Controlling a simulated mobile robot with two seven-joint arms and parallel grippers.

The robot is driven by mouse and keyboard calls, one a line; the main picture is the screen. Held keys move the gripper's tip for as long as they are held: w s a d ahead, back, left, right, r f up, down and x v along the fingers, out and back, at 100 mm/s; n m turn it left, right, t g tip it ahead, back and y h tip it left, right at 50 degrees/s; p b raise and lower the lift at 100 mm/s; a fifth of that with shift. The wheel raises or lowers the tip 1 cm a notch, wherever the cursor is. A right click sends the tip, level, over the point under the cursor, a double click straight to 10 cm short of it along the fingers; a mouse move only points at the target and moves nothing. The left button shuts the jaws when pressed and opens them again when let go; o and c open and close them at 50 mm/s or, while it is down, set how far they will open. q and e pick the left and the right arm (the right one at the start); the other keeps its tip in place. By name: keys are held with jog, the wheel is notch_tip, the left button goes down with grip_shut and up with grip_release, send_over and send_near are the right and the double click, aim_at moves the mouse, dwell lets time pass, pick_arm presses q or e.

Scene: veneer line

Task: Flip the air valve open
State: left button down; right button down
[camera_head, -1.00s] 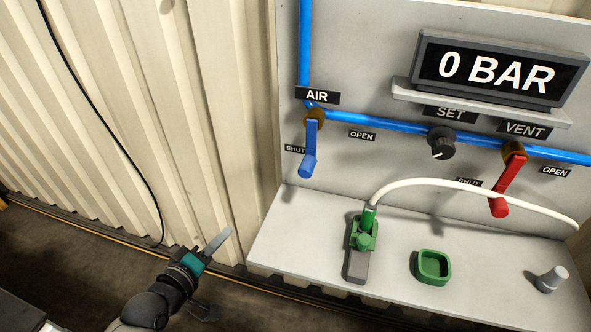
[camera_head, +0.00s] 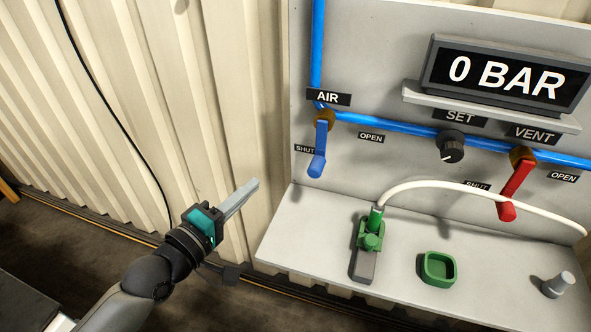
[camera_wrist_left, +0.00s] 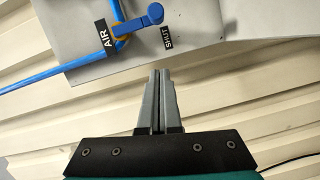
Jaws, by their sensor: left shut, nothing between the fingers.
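The blue air valve lever (camera_head: 319,150) hangs down from its brass-coloured body (camera_head: 324,115) under the AIR label, its grip end beside the SHUT label. In the left wrist view the lever (camera_wrist_left: 138,24) shows above my fingers, with a gap between. My left gripper (camera_head: 252,186) is shut and empty, left of the panel and lower than the lever, its fingers pointing up and right toward the panel. The closed fingers also show in the left wrist view (camera_wrist_left: 160,75). My right gripper is not in view.
The OPEN label (camera_head: 371,136) is right of the air valve. A red vent lever (camera_head: 514,190), a black SET knob (camera_head: 451,150) and a display (camera_head: 505,77) reading 0 BAR are farther right. A green fitting with a white hose (camera_head: 370,242) and a green tray (camera_head: 428,277) are on the ledge.

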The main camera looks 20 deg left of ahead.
pick_arm(q)
send_near(318, 151)
jog(key=w+a+f, duration=0.1)
jog(key=w+a, duration=0.3)
jog(key=a, duration=0.1)
jog(key=d, duration=0.2)
jog(key=d+f, duration=0.1)
jog(key=d, duration=0.1)
jog(key=shift+w+d+f, duration=0.15)
jog(key=shift+d+f, duration=0.05)
jog(key=shift+d+f+n, duration=0.1)
jog(key=shift+d+n, duration=0.15)
jog(key=shift+n, duration=0.15)
